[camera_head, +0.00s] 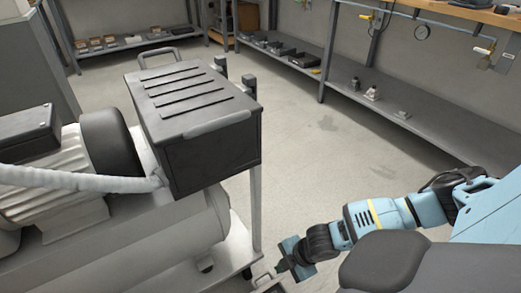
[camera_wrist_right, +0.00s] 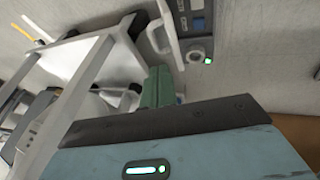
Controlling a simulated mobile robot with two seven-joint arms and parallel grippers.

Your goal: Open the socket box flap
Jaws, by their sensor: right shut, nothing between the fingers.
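My right gripper (camera_head: 283,268) reaches down at the bottom centre of the head view, beside the cart's right end. In the right wrist view its green fingers (camera_wrist_right: 158,88) are shut with nothing between them. Just beyond the fingertips is a grey panel (camera_wrist_right: 180,10) with blue sockets (camera_wrist_right: 198,24) and a round part with a green light. A pale, handle-like frame (camera_wrist_right: 164,36) stands out beside this panel; I cannot tell whether it is the flap. Contact with the fingers is unclear. In the head view only a small edge (camera_head: 266,281) shows by the fingertips. My left gripper is out of view.
The compressor cart (camera_head: 256,215) stands at left with a pale tank (camera_head: 150,250), a motor, a hose and a black ribbed box (camera_head: 205,150) with grey handles. Grey shelves (camera_head: 420,120) line the walls. The floor (camera_head: 325,150) between is clear.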

